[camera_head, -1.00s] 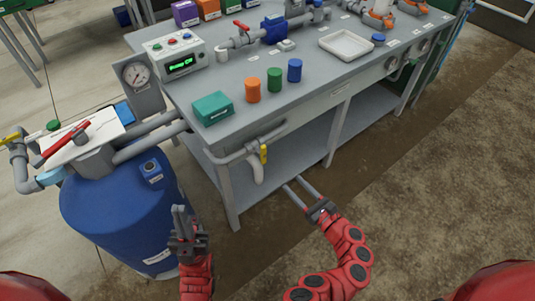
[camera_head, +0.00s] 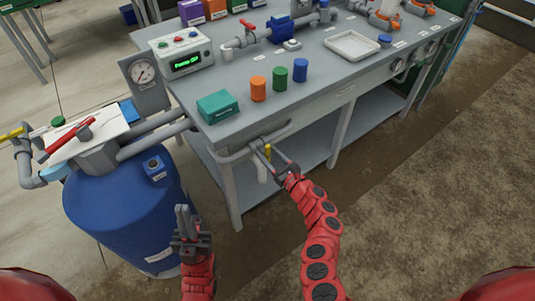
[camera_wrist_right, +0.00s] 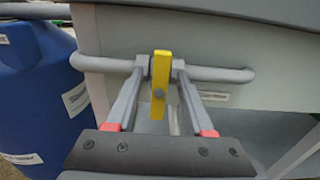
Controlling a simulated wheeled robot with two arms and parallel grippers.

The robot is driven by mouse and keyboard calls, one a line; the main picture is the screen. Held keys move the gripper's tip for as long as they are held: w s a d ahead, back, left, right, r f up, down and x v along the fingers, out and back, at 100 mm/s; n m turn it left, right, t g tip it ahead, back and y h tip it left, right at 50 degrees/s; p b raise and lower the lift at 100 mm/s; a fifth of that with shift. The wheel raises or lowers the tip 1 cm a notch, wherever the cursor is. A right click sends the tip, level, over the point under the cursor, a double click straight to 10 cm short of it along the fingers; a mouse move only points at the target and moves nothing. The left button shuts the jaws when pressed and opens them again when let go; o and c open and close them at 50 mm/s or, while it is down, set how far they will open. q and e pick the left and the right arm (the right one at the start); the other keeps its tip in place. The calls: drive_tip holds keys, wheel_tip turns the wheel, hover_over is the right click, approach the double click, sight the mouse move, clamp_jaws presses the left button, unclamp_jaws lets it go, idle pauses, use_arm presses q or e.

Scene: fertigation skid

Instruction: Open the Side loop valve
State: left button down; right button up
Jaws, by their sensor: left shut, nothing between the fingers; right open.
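The side loop valve has a yellow handle (camera_head: 267,152) on the grey pipe loop (camera_head: 235,157) under the front edge of the bench. In the right wrist view the yellow handle (camera_wrist_right: 160,95) hangs down, across the horizontal pipe (camera_wrist_right: 222,74). My right gripper (camera_head: 262,158) is open at the valve. In the wrist view its fingers (camera_wrist_right: 161,68) stand on either side of the handle, with small gaps visible. My left gripper (camera_head: 183,210) is shut and empty, pointing up beside the blue barrel.
The blue barrel (camera_head: 120,215) stands left of the bench, with a red-handled valve (camera_head: 68,139) above it. The bench top (camera_head: 330,75) carries a teal box (camera_head: 217,106), several coloured caps and a control box (camera_head: 180,55). The floor right of the bench is clear.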

drive_tip(key=shift+w+a, duration=0.15)
drive_tip(key=shift+w, duration=0.05)
drive_tip(key=shift+c, duration=0.3)
clamp_jaws()
